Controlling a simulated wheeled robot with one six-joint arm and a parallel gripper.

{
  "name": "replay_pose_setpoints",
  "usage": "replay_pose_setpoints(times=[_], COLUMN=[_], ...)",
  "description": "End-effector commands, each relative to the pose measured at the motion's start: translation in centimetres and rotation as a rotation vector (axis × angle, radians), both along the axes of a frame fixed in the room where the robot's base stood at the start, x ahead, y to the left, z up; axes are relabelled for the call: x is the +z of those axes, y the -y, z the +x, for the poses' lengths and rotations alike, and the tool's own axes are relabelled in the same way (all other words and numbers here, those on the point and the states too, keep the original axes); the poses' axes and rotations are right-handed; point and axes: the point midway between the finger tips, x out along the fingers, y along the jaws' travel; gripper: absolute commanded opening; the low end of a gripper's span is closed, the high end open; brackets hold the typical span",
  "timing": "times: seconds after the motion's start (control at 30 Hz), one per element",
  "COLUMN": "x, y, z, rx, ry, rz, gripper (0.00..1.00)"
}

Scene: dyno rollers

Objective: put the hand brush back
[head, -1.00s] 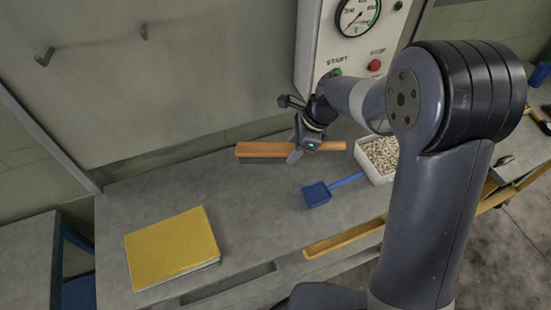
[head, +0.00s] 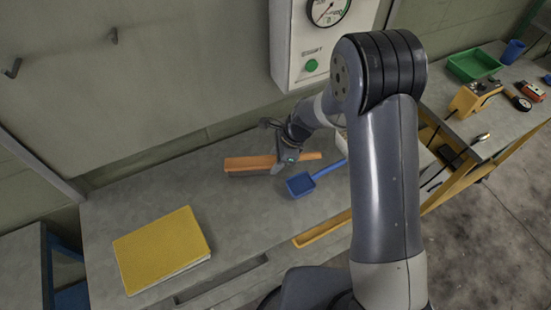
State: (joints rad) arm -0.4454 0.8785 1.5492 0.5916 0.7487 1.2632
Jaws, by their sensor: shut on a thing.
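The hand brush (head: 250,163) has an orange-brown wooden back and dark bristles underneath. It lies level across the picture in the head view, over the back part of the grey bench (head: 150,205). My gripper (head: 284,166) is shut on the brush's handle, and the handle's end shows to the right of it. I cannot tell whether the bristles touch the bench. Two dark hooks, one on the left (head: 13,68) and one on the right (head: 113,36), stick out of the wall panel at upper left; both are empty.
A blue dustpan (head: 302,185) lies right of the brush. A yellow book-like thing (head: 160,246) lies at front left. A control box (head: 310,50) with gauge and green button hangs behind. A white container is mostly behind my arm. The bench's left middle is clear.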

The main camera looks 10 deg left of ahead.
Motion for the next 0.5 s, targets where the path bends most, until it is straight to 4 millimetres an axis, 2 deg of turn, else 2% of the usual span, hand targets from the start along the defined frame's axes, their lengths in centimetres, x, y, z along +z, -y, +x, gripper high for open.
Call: replay_pose_setpoints(times=[0.2,0.23,0.5], x=[-0.34,-0.22,-0.17], y=[-0.02,-0.01,-0.01], z=[0.02,0.01,0.0], rx=[0.0,0.0,0.0], ry=[0.0,0.0,0.0], rz=[0.0,0.0,0.0], gripper=[0.22,0.42,0.62])
